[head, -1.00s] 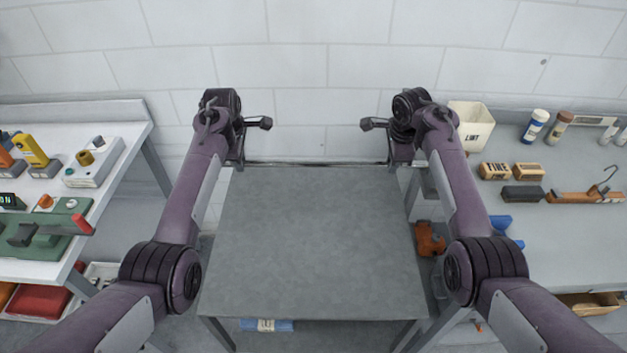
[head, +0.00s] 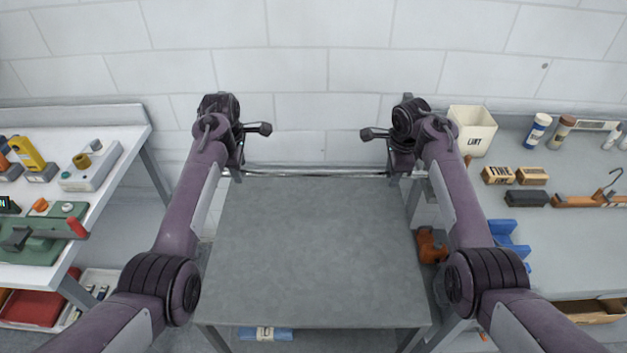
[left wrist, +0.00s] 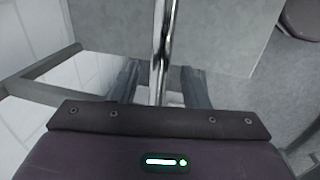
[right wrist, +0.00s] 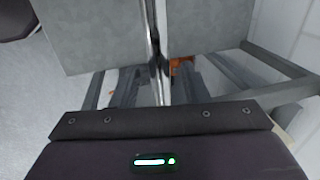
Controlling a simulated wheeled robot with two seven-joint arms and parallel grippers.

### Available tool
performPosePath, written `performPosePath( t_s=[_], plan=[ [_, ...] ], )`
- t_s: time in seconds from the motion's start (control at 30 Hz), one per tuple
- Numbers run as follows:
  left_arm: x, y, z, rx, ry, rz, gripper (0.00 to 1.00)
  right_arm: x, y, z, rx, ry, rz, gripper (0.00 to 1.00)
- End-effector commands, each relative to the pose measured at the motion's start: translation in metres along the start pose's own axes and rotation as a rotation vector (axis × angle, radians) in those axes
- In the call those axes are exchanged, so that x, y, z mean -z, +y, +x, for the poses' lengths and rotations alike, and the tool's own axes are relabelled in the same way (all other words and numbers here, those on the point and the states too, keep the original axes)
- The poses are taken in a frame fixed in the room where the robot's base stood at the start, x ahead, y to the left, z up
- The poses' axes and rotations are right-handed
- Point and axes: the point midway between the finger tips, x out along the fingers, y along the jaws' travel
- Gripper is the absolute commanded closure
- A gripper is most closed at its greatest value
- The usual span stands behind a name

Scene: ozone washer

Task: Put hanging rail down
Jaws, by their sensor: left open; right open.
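The hanging rail (head: 315,173) is a thin shiny metal bar lying level along the back edge of the grey table (head: 315,250). My left gripper (head: 236,172) is at its left end and my right gripper (head: 396,172) at its right end, both pointing down. In the left wrist view the rail (left wrist: 166,45) runs between the spread fingers (left wrist: 163,86). In the right wrist view the rail (right wrist: 155,45) runs between the spread fingers (right wrist: 158,86). Both grippers are open around the rail. What supports the rail is hard to see.
The tabletop is bare. A white wall (head: 300,60) stands close behind. A bench (head: 110,170) with tools is at the left. A grey bench (head: 560,240) at the right holds a lint bin (head: 472,132), brushes and bottles. An orange object (head: 431,245) sits beside the table.

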Motion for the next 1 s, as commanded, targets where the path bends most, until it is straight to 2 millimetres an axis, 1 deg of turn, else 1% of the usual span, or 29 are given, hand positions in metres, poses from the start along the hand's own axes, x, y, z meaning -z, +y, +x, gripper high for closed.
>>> performPosePath(
  t_s=[0.03,0.3,0.4,0.5,0.67,0.77,0.87,1.0],
  plan=[
    [0.0,0.001,-0.01,-0.004,0.0,0.0,0.59,0.0,0.0,0.0,0.0,0.0,0.0,0.59],
    [0.001,0.001,-0.068,-0.005,0.001,0.0,0.59,0.0,0.0,0.0,0.0,0.0,0.0,0.59],
    [0.0,0.001,-0.085,-0.004,0.0,0.002,0.59,0.0,0.0,0.0,0.0,0.0,0.0,0.59],
    [0.0,0.001,-0.097,-0.003,0.0,0.001,0.59,0.0,0.0,0.0,0.0,0.0,0.0,0.59],
    [0.0,0.0,-0.106,-0.001,0.0,0.001,0.59,-0.001,-0.001,-0.004,0.002,-0.001,0.0,0.59],
    [0.0,0.0,-0.106,-0.001,0.0,0.001,0.59,-0.001,-0.001,-0.015,0.004,-0.002,0.0,0.59],
    [0.0,0.0,-0.106,-0.001,0.0,0.001,0.59,-0.001,0.0,-0.033,0.004,-0.002,0.002,0.59],
    [0.0,0.0,-0.106,-0.001,0.0,0.001,0.59,-0.001,0.0,-0.065,0.004,-0.003,0.001,0.59]
  ],
)
